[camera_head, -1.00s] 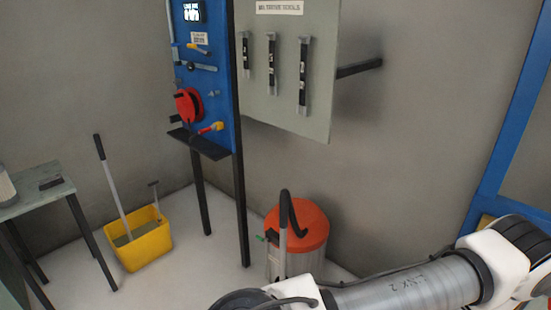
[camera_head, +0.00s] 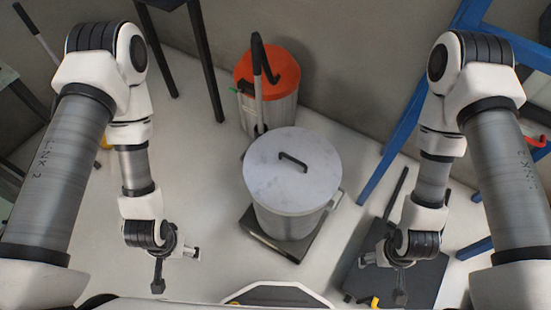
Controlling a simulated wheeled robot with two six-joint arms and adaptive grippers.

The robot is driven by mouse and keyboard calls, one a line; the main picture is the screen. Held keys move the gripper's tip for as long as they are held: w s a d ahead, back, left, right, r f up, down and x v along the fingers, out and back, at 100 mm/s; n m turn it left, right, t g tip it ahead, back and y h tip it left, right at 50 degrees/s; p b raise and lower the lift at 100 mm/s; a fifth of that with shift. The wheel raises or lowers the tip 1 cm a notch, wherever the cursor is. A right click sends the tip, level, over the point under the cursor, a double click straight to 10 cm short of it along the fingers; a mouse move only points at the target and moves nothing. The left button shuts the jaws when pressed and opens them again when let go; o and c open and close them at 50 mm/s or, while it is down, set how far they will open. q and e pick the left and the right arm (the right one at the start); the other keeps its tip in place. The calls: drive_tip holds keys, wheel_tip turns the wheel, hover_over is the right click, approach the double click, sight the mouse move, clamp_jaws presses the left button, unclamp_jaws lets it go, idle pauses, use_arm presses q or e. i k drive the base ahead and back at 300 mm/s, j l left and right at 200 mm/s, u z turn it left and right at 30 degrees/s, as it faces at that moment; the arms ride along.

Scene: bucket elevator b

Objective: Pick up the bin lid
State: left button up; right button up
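A round grey-white bin lid (camera_head: 270,165) with a dark bar handle (camera_head: 293,161) sits on a pale bin (camera_head: 288,222) in the middle of the head view. The bin stands on a dark square base (camera_head: 262,236). My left gripper (camera_head: 176,269) is low, to the left of the bin and apart from it, with its fingers spread and nothing between them. My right gripper (camera_head: 382,278) is low, to the right of the bin, over a dark platform, with its fingers also spread. Neither gripper touches the lid or handle.
A metal bin with an orange lid (camera_head: 283,66) stands close behind, with a dark curved-handled tool (camera_head: 257,84) in front of it. A blue frame (camera_head: 398,125) and a dark platform (camera_head: 425,272) are at the right. Floor between my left gripper and the bin is clear.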

sight(288, 170)
drive_tip(key=l+z, duration=0.25)
drive_tip(key=z, duration=0.2)
drive_tip(key=l+z, duration=0.4)
drive_tip(key=k+j, duration=0.05)
drive_tip(key=j, duration=0.05)
